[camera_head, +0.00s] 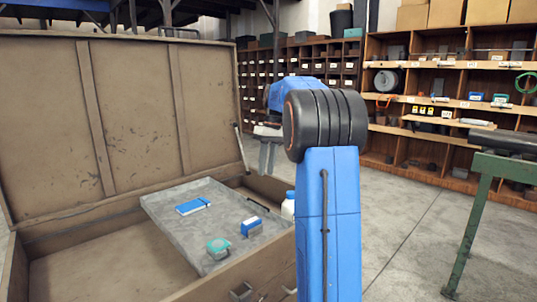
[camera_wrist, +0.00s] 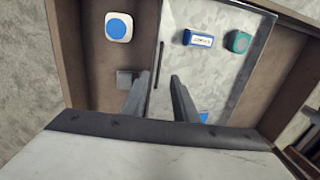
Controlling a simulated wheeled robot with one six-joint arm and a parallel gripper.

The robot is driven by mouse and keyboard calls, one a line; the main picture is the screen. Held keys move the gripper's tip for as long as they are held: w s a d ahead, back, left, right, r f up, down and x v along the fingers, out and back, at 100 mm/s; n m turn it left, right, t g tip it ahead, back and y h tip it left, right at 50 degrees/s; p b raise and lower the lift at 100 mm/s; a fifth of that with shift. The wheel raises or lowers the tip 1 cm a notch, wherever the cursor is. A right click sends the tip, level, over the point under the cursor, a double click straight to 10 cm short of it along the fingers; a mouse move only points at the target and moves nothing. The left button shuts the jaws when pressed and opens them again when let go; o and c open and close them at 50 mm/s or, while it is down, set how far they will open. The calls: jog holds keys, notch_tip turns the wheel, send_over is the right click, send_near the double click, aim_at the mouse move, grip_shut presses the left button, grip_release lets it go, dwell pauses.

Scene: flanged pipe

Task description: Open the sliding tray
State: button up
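The grey sliding tray (camera_head: 165,208) lies inside a large open wooden chest. It also shows in the wrist view (camera_wrist: 225,75). Its thin dark handle (camera_wrist: 159,65) runs along one edge; in the head view the handle (camera_head: 257,203) is on the tray's right side. My gripper (camera_head: 267,158) is above the handle in the head view, with a visible gap. In the wrist view my gripper (camera_wrist: 158,78) is open, its two fingers apart on either side of the handle's line. Nothing is between the fingertips that I can tell. My arm hides part of the chest.
On the tray are a blue flat item (camera_head: 193,206), a blue-white box (camera_head: 251,226) and a teal object (camera_head: 218,247). A white bottle with a blue cap (camera_wrist: 119,27) stands beside the tray. The raised lid (camera_head: 130,110) stands behind. A green-legged table (camera_head: 480,205) is at right.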

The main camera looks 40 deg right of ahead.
jog(key=shift+d+r, duration=0.2)
jog(key=shift+r, duration=0.7)
jog(key=shift+d+r, duration=0.15)
jog(key=shift+r, duration=0.7)
jog(key=shift+d+r, duration=0.2)
jog(key=shift+r, duration=0.7)
jog(key=s+a+f+t+h, duration=0.1)
jog(key=s+a+f, duration=0.1)
jog(key=s+a, duration=0.65)
jog(key=s+a+f+t+h, duration=0.15)
jog(key=s+a, duration=0.45)
jog(key=a, duration=0.6)
jog(key=s+a+f+t, duration=0.1)
jog(key=s+a+f, duration=0.4)
jog(key=s+f, duration=0.3)
jog(key=s+a+f+m+t, duration=0.1)
jog(key=s+a+f, duration=0.4)
jog(key=s+f, duration=0.3)
jog(key=s, duration=0.2)
jog(key=shift+s+a+f, duration=0.15)
jog(key=shift+s+f, duration=0.15)
jog(key=shift+s, duration=0.05)
jog(key=shift+t, duration=0.25)
